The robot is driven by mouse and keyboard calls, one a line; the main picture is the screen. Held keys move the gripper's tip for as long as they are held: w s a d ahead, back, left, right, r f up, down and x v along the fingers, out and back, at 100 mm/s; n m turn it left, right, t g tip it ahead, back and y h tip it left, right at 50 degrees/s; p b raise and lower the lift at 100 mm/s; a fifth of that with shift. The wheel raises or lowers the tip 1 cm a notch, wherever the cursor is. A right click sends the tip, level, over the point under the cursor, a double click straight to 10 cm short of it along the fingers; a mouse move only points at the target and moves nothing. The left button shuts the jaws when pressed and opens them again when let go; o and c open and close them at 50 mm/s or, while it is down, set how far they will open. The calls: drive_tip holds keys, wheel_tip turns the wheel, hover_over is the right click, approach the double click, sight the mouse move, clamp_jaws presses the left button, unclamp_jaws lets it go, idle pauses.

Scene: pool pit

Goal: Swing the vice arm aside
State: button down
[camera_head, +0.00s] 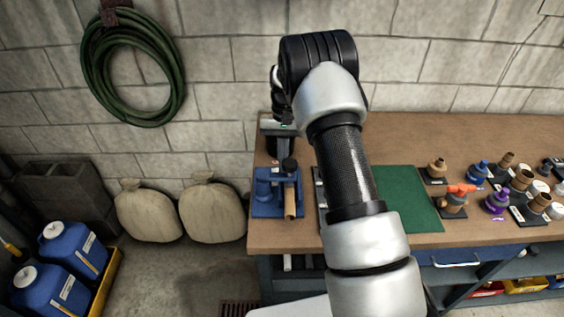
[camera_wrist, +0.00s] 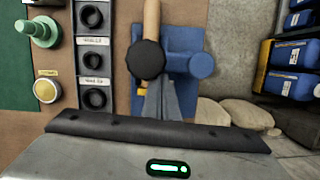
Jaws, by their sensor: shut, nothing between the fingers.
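The blue vice (camera_head: 268,208) stands at the left end of the brown workbench; its blue base (camera_wrist: 190,36) also shows in the wrist view. A blue arm (camera_wrist: 175,63) runs from a round blue post (camera_wrist: 202,65) to a black knob (camera_wrist: 147,58). The knob (camera_head: 289,165) sits over a wooden rod (camera_head: 290,203), which also shows in the wrist view (camera_wrist: 152,18). My gripper (camera_wrist: 162,98) is shut and empty, with its grey fingers beside the vice, close to the knob. Whether they touch it I cannot tell. In the head view my arm partly hides the gripper.
A green mat (camera_head: 408,200) and several small bottles and fittings lie on the workbench (camera_head: 430,130) to the right. Beside the vice is a panel with round black sockets (camera_wrist: 93,57). Sacks (camera_head: 212,210) and blue jugs (camera_head: 70,250) stand on the floor at left.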

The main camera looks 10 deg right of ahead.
sight(285, 192)
drive_tip(key=shift+s, duration=0.15)
drive_tip(key=s+m, duration=0.1)
drive_tip(key=m, duration=0.1)
drive_tip(key=s+m+b, duration=0.1)
drive_tip(key=shift+s+d+m+y, duration=0.15)
drive_tip(key=shift+d+m+y, duration=0.05)
drive_tip(key=shift+m+y, duration=0.2)
drive_tip(key=s+m, duration=0.1)
drive_tip(key=m, duration=0.1)
drive_tip(key=s+m+t, duration=0.1)
drive_tip(key=m, duration=0.1)
drive_tip(key=shift+s+a+m+y, duration=0.3)
drive_tip(key=shift+s+a+y, duration=0.05)
drive_tip(key=shift+a+y, duration=0.05)
drive_tip(key=m, duration=0.1)
drive_tip(key=s+a+m+t, duration=0.1)
drive_tip(key=m, duration=0.1)
drive_tip(key=s+a+m, duration=0.1)
drive_tip(key=m, duration=0.1)
drive_tip(key=shift+s, duration=0.2)
drive_tip(key=a+m, duration=0.1)
drive_tip(key=s+m+p, duration=0.1)
drive_tip(key=shift+a+m+t, duration=0.4)
drive_tip(key=shift+a, duration=0.15)
